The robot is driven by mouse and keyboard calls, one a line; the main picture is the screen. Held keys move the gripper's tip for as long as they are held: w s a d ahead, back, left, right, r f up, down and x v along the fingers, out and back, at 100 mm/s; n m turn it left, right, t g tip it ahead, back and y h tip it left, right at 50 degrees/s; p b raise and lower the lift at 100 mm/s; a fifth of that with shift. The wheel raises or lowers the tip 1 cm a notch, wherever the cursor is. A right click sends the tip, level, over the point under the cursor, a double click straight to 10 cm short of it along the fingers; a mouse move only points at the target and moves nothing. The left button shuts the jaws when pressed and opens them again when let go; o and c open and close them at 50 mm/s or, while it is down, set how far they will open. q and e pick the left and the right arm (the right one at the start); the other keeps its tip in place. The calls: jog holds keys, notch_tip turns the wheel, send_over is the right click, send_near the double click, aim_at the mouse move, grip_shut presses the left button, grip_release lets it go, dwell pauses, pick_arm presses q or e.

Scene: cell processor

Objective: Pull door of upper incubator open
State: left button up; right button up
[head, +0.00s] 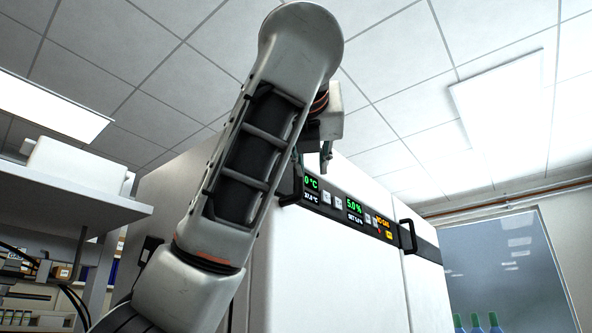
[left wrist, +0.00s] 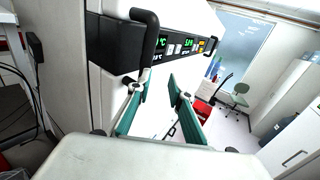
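The white upper incubator (head: 345,265) has a black strip of displays (head: 345,210) with green, white and orange readouts; the strip also shows in the left wrist view (left wrist: 172,47). A black bar handle (head: 292,187) sits at the strip's left end. In the left wrist view this handle (left wrist: 149,42) stands just beyond my left fingertips. I see no gap at the door. My left gripper (head: 312,163) is by that handle, partly hidden by my arm. Its two green fingers (left wrist: 158,86) are apart with nothing between them. My right gripper is in neither view.
A second black handle (head: 408,235) sits at the strip's right end. A shelf (head: 60,185) with a white box is at the left. A window or glass panel (head: 500,265) is at the right. The left wrist view shows a green chair (left wrist: 236,98) and open floor beyond.

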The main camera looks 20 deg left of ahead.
pick_arm(q)
notch_tip(320, 180, up, 2)
jog(key=s+a, duration=0.2)
jog(key=s, duration=0.1)
jog(key=p, duration=0.4)
send_over(298, 201)
jog(key=shift+r, duration=0.15)
jog(key=shift+w, duration=0.3)
grip_shut()
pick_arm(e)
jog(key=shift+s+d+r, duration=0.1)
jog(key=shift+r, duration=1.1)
